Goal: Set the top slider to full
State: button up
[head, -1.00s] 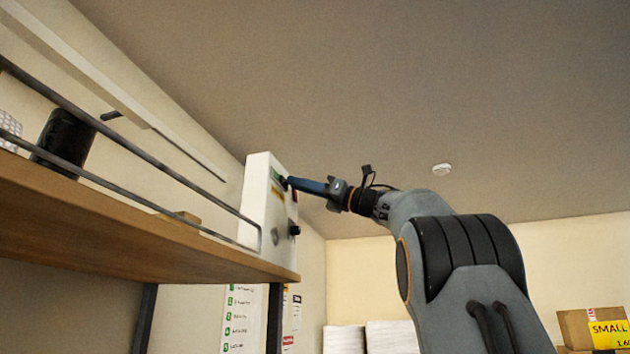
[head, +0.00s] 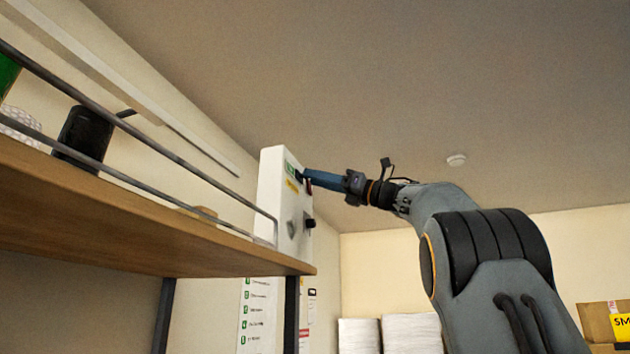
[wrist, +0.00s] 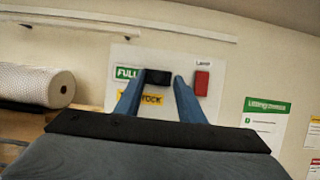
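A white control panel (head: 270,210) stands at the end of the wooden shelf. In the wrist view, a black slider knob (wrist: 158,77) sits on the panel (wrist: 130,55), just right of a green "FULL" label (wrist: 126,72). A yellow label (wrist: 150,98), partly hidden by a finger, is below it. The slider's track is not visible.
A red switch (wrist: 202,82) under a "LAMP" label is just right of the right finger. Lower on the panel are a black knob (head: 309,223) and a grey diamond-shaped part (head: 291,229). A metal rail (head: 130,165) runs along the shelf (head: 120,225).

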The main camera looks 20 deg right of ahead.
jog(key=b+v, duration=0.3)
jog(key=v, duration=0.4)
dwell(0.6)
